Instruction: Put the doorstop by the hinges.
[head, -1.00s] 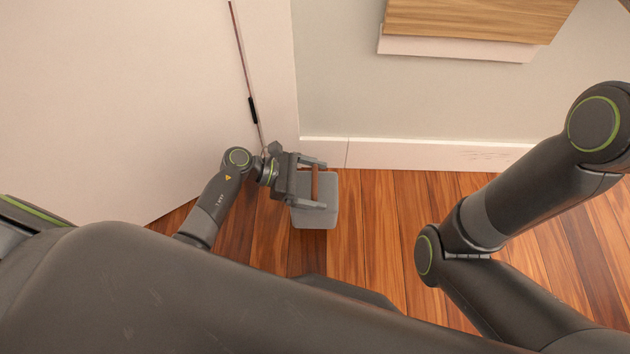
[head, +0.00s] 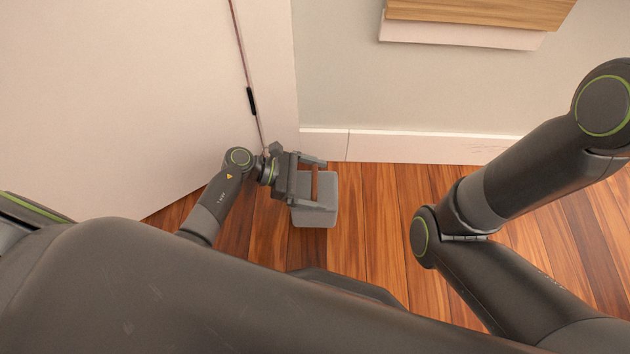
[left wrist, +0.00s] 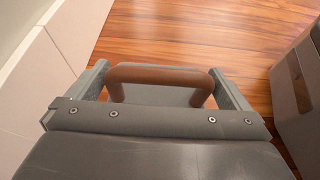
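The doorstop (head: 318,215) is a grey block with a brown bar handle (head: 314,184). My left gripper (head: 315,184) has its two fingers at the ends of the handle and holds it. The handle also shows between the fingers in the left wrist view (left wrist: 160,75). I cannot tell whether the block touches the floor. A dark hinge (head: 251,101) sits on the seam at the edge of the white door (head: 110,90), up and left of the doorstop. My right gripper is out of view; only its arm shows at the right.
A white skirting board (head: 400,147) runs along the wall just beyond the doorstop. A wooden-topped ledge (head: 475,12) juts from the wall at the top. The wooden floor (head: 380,220) right of the doorstop is clear.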

